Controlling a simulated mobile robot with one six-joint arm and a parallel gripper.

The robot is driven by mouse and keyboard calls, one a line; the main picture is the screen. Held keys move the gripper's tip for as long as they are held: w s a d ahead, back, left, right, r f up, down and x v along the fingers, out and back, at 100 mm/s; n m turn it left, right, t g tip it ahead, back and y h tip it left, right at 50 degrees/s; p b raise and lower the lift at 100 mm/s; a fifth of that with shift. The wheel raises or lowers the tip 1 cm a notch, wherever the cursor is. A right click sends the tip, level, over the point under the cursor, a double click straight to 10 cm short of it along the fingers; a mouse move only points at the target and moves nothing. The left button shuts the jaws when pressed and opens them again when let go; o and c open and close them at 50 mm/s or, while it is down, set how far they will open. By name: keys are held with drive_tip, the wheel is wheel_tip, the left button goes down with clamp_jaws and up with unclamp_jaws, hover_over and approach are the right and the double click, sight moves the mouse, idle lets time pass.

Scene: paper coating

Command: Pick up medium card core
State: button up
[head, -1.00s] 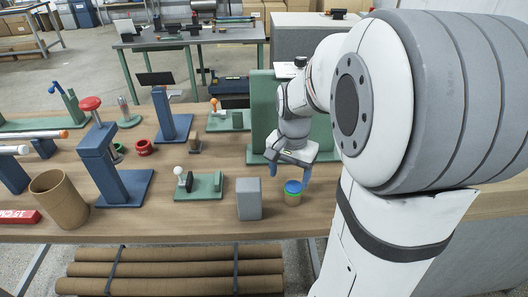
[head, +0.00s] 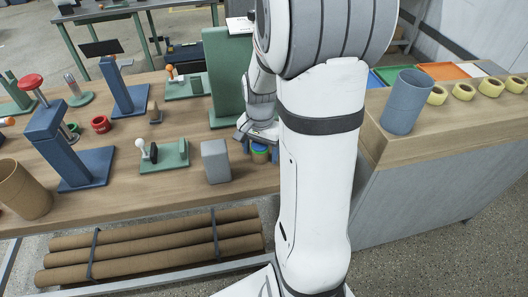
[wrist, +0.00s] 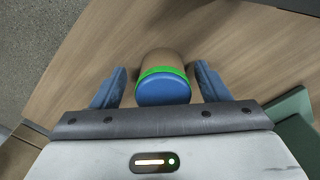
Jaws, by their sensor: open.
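A short brown card core with a green band and a blue top (head: 260,155) stands on the wooden table. In the wrist view the core (wrist: 162,72) sits between the two blue fingers of my gripper (wrist: 162,80). The fingers are open, with a gap visible on each side of the core. In the head view my gripper (head: 259,148) is low over the core, and my arm hides part of the area beside it. A larger plain brown tube (head: 24,192) stands at the table's left end.
A grey block (head: 215,161) stands just left of the core. A green upright panel (head: 224,80) is behind. A green base with a white knob (head: 162,157) lies further left. A side counter at right holds a blue-grey cylinder (head: 405,102) and several yellow rings (head: 462,91).

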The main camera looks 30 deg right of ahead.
drive_tip(key=shift+c, duration=0.4)
drive_tip(key=c, duration=1)
